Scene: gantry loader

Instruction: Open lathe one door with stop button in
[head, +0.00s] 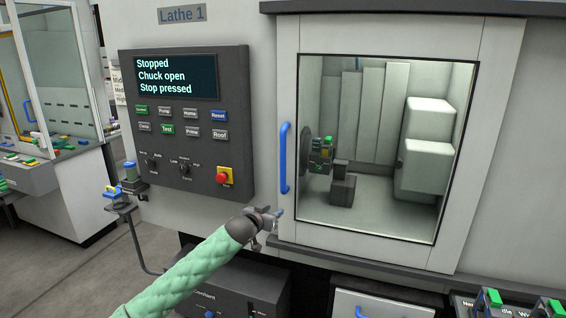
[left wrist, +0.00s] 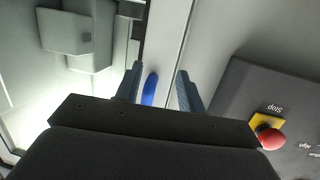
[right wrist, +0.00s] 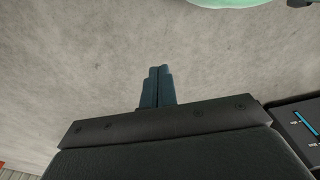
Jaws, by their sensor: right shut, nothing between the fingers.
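Lathe 1's door (head: 386,150) has a large window and appears closed, with a blue vertical handle (head: 285,158) on its left side. The control panel display (head: 177,77) reads "Stopped, Chuck open, Stop pressed". The red stop button (head: 223,174) sits on a yellow base at the panel's lower right; it also shows in the left wrist view (left wrist: 270,138). My left gripper (head: 276,213) is just below and left of the handle. In the left wrist view its fingers are apart, with the blue handle (left wrist: 150,90) seen between them. My right gripper (right wrist: 157,86) is shut and empty over the floor.
Inside the window is the chuck (head: 321,155) with coloured parts. A dark coolant box (head: 235,290) stands below the panel. A small stand with a blue and yellow item (head: 118,193) is at left. Green-topped items (head: 510,303) are at lower right.

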